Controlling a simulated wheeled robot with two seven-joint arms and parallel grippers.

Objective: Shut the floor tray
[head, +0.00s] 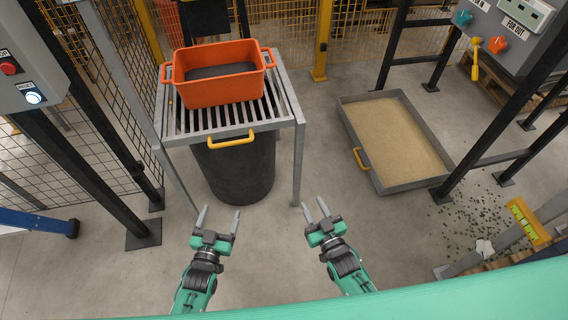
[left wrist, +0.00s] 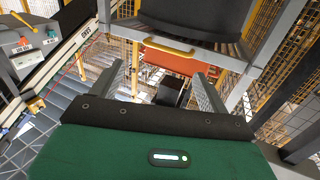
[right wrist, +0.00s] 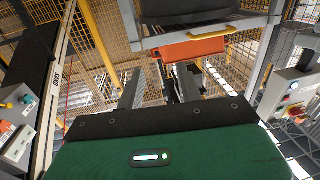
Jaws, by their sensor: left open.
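The floor tray (head: 441,179) is a shallow grey rectangular tray on the concrete floor at the right in the head view. It is filled with tan, sand-like material, and a yellow handle (head: 361,159) sits on its left side. My left gripper (head: 219,216) is open and empty, in front of the slatted stand. My right gripper (head: 315,207) is open and empty, left of and nearer than the tray, well apart from its handle. Both wrist views show spread fingers with nothing between them. I cannot make out the tray in either wrist view.
An orange crate (head: 220,92) rests on the slatted metal stand (head: 290,107), which has a yellow handle (head: 231,140). A black bin (head: 236,172) stands beneath. Black posts and a control box (head: 517,32) stand at right. Dark bits (head: 470,222) lie scattered on the floor. The floor between stand and tray is clear.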

